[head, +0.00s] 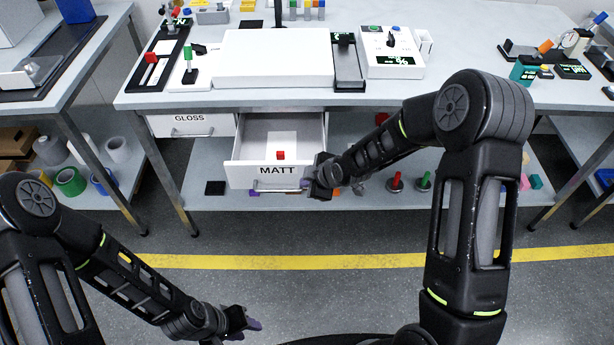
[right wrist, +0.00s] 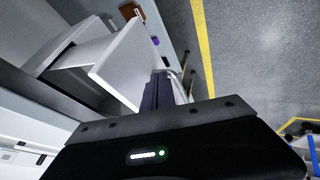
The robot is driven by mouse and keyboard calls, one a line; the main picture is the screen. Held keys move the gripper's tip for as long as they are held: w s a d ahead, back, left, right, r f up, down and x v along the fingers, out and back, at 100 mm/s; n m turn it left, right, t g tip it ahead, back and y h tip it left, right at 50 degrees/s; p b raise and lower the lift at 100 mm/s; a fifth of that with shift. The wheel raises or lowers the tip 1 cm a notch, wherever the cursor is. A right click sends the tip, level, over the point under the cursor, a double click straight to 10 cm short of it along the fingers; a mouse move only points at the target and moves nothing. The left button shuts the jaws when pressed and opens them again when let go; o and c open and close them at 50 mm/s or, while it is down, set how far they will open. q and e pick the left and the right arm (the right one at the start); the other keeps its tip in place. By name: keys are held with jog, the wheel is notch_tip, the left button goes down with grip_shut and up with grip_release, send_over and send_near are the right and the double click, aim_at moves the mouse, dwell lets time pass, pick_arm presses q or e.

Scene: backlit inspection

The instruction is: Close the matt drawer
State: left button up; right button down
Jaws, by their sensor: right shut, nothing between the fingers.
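The white drawer labelled MATT (head: 265,172) is pulled open under the table, with a small red block (head: 281,155) on a white pad inside it. My right gripper (head: 306,184) is at the right end of the drawer front, shut and empty. In the right wrist view the gripper's purple fingers (right wrist: 164,92) are close to the edge of the drawer front (right wrist: 128,65); I cannot tell whether they touch it. My left gripper (head: 252,325) is low over the floor, away from the drawer; its finger opening is not clear.
The GLOSS drawer (head: 192,126) beside it on the left is shut. The table (head: 180,98) above carries a white panel (head: 273,58) and several instruments. A lower shelf (head: 222,202) holds small items beneath the drawer. The floor in front, with a yellow line (head: 350,261), is clear.

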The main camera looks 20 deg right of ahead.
pick_arm(q)
jog(key=shift+r, duration=0.15)
pick_arm(e)
jog(key=shift+w+d, duration=0.1)
jog(key=shift+w, duration=0.35)
